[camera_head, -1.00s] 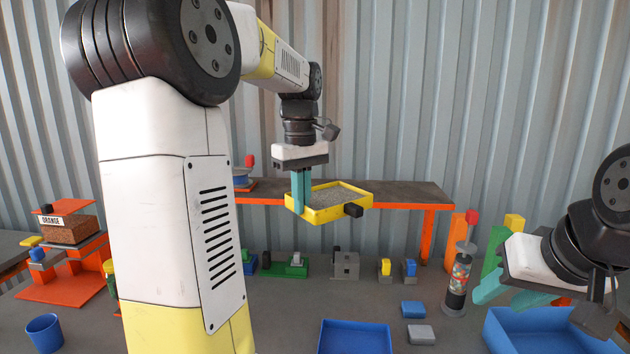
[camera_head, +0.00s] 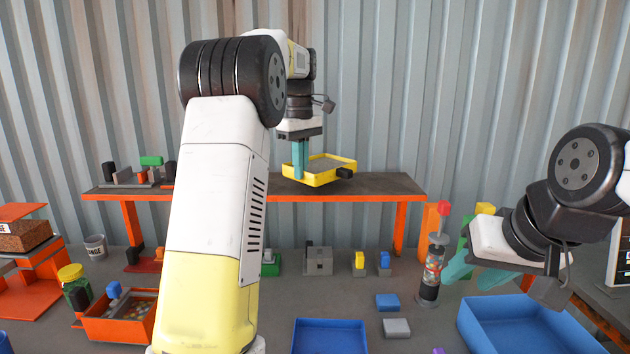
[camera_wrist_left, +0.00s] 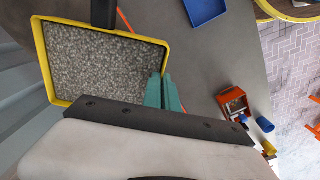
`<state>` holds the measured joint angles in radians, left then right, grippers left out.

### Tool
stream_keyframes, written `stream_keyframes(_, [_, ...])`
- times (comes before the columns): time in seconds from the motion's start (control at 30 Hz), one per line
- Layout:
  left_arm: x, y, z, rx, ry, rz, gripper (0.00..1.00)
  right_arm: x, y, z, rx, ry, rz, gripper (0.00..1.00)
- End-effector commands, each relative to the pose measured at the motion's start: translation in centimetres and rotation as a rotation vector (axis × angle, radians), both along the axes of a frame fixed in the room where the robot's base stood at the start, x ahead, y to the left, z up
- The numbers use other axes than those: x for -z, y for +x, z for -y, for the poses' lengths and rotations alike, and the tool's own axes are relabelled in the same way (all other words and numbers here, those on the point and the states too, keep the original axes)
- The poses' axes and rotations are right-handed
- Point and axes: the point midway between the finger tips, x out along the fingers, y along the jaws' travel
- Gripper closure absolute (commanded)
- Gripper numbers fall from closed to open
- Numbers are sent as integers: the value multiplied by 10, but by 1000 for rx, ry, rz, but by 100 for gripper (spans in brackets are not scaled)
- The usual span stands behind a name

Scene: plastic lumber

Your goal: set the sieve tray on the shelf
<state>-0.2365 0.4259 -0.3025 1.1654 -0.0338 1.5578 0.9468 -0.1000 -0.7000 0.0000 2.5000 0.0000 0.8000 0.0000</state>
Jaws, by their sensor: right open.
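The sieve tray (camera_head: 322,177) is a yellow frame with a grey mesh floor and a black handle. In the head view it is above the dark shelf top with orange edges (camera_head: 385,186); I cannot tell whether it touches the shelf. My left gripper (camera_head: 299,172) is shut on the tray's left rim, teal fingers pointing down. The left wrist view shows the tray (camera_wrist_left: 100,62) level, with the teal fingers (camera_wrist_left: 163,92) at its rim. My right gripper (camera_head: 472,273) is open and empty at the right, beside a clear cylinder of coloured pieces (camera_head: 433,268).
Below stand a blue tray (camera_head: 328,338), a larger blue bin (camera_head: 525,322) and small blocks (camera_head: 388,302). An orange box (camera_head: 118,318) is at the left. The shelf's right end is clear.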

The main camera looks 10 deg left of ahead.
Motion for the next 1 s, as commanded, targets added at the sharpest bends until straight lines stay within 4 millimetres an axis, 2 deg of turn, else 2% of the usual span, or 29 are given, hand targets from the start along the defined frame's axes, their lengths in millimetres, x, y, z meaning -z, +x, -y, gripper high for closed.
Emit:
stream_keyframes(0.2, [2,14,3,1,0,2,100,0,0,0,0,0,0,57])
stream_keyframes(0.43, [34,11,3,1,-1,0,100,0,0,0,0,0,0,57])
stream_keyframes(0.8, [39,11,3,1,-1,1,100,0,0,0,0,0,0,57])
stream_keyframes(0.9, [39,11,3,1,-1,1,78,0,0,0,0,0,0,57])
stream_keyframes(1.0, [39,11,3,1,-1,1,76,0,0,0,0,0,0,57])
